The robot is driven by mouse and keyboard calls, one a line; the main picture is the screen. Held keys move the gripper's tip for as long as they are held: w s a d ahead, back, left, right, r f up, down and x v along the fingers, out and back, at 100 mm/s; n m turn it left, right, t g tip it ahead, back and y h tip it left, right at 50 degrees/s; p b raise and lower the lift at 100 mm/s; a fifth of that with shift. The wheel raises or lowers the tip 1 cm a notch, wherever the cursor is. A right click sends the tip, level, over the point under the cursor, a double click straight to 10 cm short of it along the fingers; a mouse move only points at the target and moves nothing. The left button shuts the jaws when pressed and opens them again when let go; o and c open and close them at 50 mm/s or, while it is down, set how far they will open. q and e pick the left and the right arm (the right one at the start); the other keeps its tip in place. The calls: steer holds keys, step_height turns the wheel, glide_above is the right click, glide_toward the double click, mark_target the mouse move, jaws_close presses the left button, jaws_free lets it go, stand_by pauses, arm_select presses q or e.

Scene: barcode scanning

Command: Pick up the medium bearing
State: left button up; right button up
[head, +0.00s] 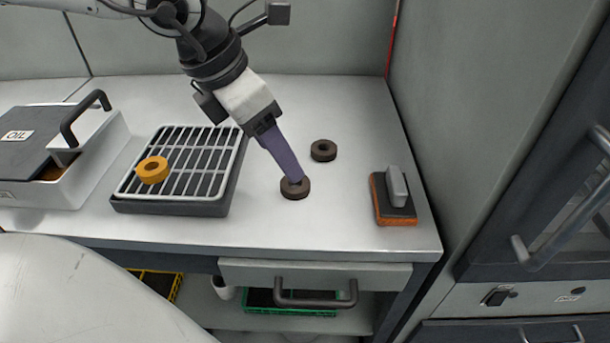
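Which one is medium I cannot tell for sure from size. My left gripper (293,179) points down at the nearer brown bearing, its purple fingertips at the ring's hole and overlapping it in view. The fingers line up one behind the other, so any gap or grip is hidden. My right gripper is not in view.
The grated tray (172,208) stands left of the gripper. A box marked OIL (90,165) with a black handle is at the far left. An orange-based block with a grey handle (396,187) lies at the right. A drawer (240,274) is below the worktop.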

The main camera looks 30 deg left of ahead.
mark_target(290, 185)
arm_select(q)
steer(key=shift+s+x, duration=0.1)
steer(key=shift+x, duration=0.7)
steer(key=shift+s+x, duration=0.15)
steer(key=shift+x, duration=0.65)
steer(key=x, duration=0.4)
steer(key=shift+w+a+f, duration=0.1)
steer(key=shift+f, duration=0.15)
steer(key=c, duration=1.2)
